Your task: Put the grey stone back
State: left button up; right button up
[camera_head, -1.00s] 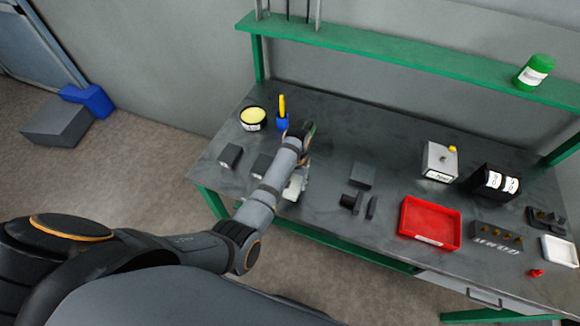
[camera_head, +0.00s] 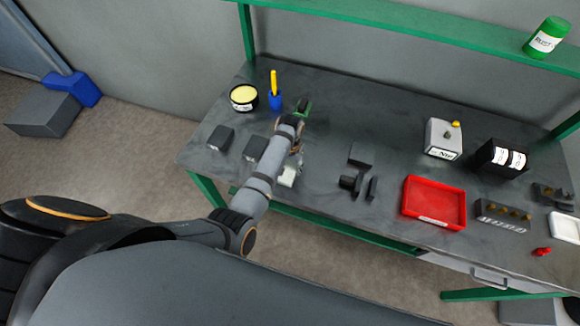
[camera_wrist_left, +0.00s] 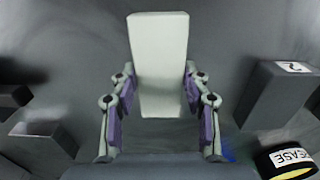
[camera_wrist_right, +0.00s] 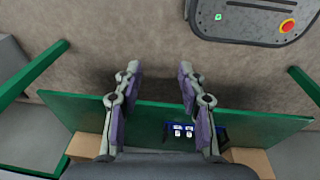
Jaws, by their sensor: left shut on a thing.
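The grey stone is a pale, light grey block (camera_wrist_left: 157,65) standing out between the fingers in the left wrist view. In the head view its pale end (camera_head: 289,176) shows beside my left forearm, over the near part of the bench. My left gripper (camera_wrist_left: 155,92) is shut on it, one finger on each side. In the head view the arm hides part of this gripper (camera_head: 296,155). I cannot tell whether the stone touches the bench. My right gripper (camera_wrist_right: 157,88) is open and empty in its wrist view, above the floor and a green bar.
Dark blocks (camera_head: 221,138) (camera_head: 256,147) lie left of my arm; a block marked 2 (camera_wrist_left: 280,92) is close by. A grease tin (camera_head: 243,97) and blue cup (camera_head: 275,100) stand behind. Small dark blocks (camera_head: 361,155) and a red tray (camera_head: 434,203) lie right. Bench between is clear.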

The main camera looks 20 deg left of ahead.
aim_at(290, 167)
pick_arm(q)
jog(key=shift+f, duration=0.1)
jog(key=o, duration=0.9)
jog(key=shift+a, duration=0.1)
jog(key=o, duration=0.3)
jog(key=shift+w+f, duration=0.1)
pick_arm(e)
jog(key=shift+s+d+f, duration=0.1)
jog(key=shift+s+d, duration=0.05)
jog(key=shift+s, duration=0.4)
jog(key=shift+s+d, duration=0.15)
jog(key=shift+s, duration=0.35)
pick_arm(q)
notch_tip(290, 167, up, 6)
jog(key=p, duration=0.5)
jog(key=shift+r, duration=0.2)
notch_tip(290, 167, up, 6)
pick_arm(e)
jog(key=r, duration=0.5)
jog(key=shift+w, duration=0.3)
pick_arm(q)
jog(key=shift+r, duration=0.1)
